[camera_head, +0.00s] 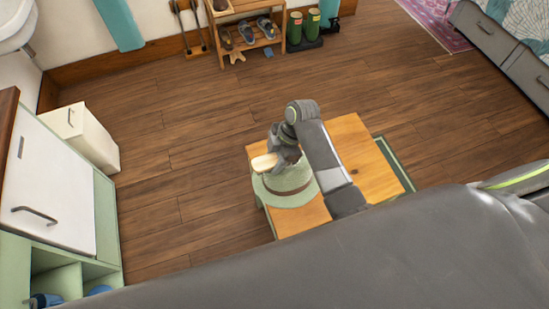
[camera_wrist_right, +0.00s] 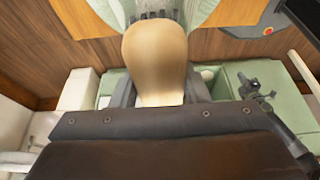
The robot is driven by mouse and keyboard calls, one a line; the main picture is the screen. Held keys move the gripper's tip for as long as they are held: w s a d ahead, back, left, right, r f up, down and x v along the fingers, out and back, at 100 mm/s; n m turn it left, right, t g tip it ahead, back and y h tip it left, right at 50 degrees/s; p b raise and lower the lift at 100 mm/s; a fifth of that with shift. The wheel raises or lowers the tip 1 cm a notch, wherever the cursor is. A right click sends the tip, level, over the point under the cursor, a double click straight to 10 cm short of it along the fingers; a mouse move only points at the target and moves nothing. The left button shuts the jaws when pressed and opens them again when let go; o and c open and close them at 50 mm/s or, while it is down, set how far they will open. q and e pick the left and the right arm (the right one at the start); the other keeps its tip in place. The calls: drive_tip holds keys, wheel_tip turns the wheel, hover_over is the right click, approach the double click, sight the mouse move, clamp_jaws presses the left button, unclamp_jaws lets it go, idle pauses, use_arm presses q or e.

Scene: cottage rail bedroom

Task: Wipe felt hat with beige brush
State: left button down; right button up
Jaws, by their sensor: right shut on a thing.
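The pale green felt hat (camera_head: 285,191) with a brown band sits on the wooden table (camera_head: 347,135). My right gripper (camera_head: 284,153) is above the hat's crown and shut on the beige brush (camera_head: 264,162). In the right wrist view the beige brush (camera_wrist_right: 155,62) lies between the two dark fingers, with its bristles at the top edge against the hat (camera_wrist_right: 207,13). I cannot tell for sure whether the bristles touch the hat. The gripper hides part of the crown. My left gripper is not in view.
A white cabinet (camera_head: 50,185) and a smaller white unit (camera_head: 88,140) stand at the left. A shoe rack (camera_head: 245,52) and green boots (camera_head: 304,25) are at the back wall. The wooden floor between is clear.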

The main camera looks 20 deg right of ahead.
drive_tip(key=shift+f+b, duration=0.55)
drive_tip(key=shift+f, duration=0.45)
idle(0.3)
drive_tip(key=shift+d, duration=0.1)
